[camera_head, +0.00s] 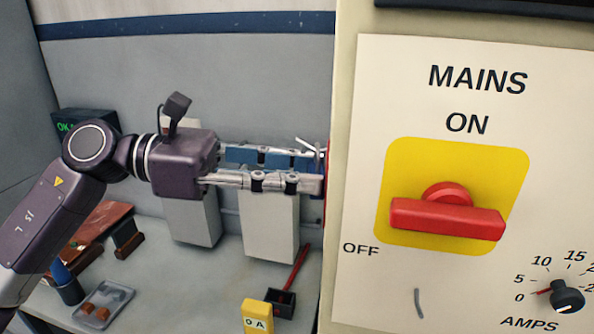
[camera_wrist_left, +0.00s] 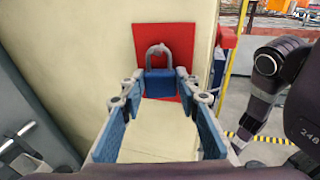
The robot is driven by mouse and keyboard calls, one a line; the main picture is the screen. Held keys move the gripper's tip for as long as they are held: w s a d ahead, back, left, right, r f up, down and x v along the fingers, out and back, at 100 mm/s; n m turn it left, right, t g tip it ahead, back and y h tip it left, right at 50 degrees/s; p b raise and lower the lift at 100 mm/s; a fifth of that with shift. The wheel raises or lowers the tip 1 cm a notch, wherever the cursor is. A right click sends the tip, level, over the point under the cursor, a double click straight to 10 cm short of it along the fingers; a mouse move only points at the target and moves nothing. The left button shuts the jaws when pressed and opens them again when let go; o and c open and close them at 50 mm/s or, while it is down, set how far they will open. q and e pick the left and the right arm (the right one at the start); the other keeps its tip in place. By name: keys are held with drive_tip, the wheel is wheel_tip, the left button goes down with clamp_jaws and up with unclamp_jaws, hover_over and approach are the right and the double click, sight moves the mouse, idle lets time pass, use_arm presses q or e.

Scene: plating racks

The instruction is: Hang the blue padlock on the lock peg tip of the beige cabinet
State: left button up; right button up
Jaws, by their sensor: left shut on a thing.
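My left gripper (camera_head: 317,170) reaches in from the left to the side of the beige cabinet (camera_head: 349,290). In the left wrist view its fingers are shut on the blue padlock (camera_wrist_left: 160,85), whose grey shackle points up. Behind the padlock is a red plate (camera_wrist_left: 181,40) on the cabinet side. A thin edge of this plate shows in the head view. The lock peg cannot be made out clearly, and I cannot tell whether the shackle touches it. In the head view the fingers hide most of the padlock. My right gripper is not in view.
The cabinet front carries a red switch handle (camera_head: 447,218) on a yellow plate and an amps dial (camera_head: 567,296). Below my left arm, the bench holds a metal tray (camera_head: 104,306), a yellow block (camera_head: 257,316) and a dark box (camera_head: 281,301) with a red handle.

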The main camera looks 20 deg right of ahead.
use_arm(q)
drive_tip(key=o, duration=1.3)
drive_tip(key=shift+c, duration=0.2)
